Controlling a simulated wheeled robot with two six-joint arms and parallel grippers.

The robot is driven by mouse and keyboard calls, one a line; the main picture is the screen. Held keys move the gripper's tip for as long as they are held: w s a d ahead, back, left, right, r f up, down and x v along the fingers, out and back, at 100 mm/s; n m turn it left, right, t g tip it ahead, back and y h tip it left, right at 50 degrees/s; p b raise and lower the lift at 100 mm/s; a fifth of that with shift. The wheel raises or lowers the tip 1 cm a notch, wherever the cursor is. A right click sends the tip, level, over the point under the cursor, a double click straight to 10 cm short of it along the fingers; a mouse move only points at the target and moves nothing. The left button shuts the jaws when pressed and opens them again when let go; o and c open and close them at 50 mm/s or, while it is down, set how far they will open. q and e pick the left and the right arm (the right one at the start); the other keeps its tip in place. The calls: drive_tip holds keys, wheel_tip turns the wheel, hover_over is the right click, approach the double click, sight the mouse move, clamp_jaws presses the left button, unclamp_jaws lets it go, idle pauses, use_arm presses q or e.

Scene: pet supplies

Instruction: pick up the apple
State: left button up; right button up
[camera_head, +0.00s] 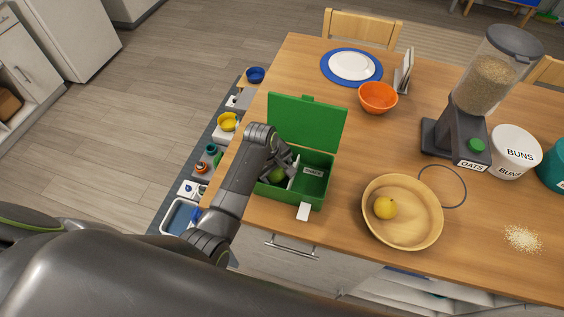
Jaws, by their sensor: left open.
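A green box (315,196) with its lid (306,122) raised stands on the wooden table. A round green fruit (276,175), which looks like the apple, lies in the box's left compartment, partly hidden by my gripper. My left gripper (283,169) is open and reaches down into that compartment, at the fruit. I cannot tell whether the fingers touch it. A yellow round fruit (385,207) sits in a wooden bowl (431,234) to the right of the box. My right gripper is not in view.
The table (490,245) also holds an orange bowl (377,97), a blue-rimmed plate (351,66), an oats dispenser (484,85) and a white buns tub (514,150). The raised lid stands behind the gripper. A white tag (303,212) hangs at the box front.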

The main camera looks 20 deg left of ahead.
use_arm(q)
drive_tip(key=shift+w+f, duration=0.15)
drive_tip(key=shift+f, duration=0.05)
drive_tip(key=shift+s+r, duration=0.1)
drive_tip(key=shift+s, duration=0.15)
drive_tip(key=shift+s+r, duration=0.1)
drive_tip(key=shift+s, duration=0.05)
drive_tip(key=shift+c, duration=1.2)
drive_tip(key=c, duration=0.6)
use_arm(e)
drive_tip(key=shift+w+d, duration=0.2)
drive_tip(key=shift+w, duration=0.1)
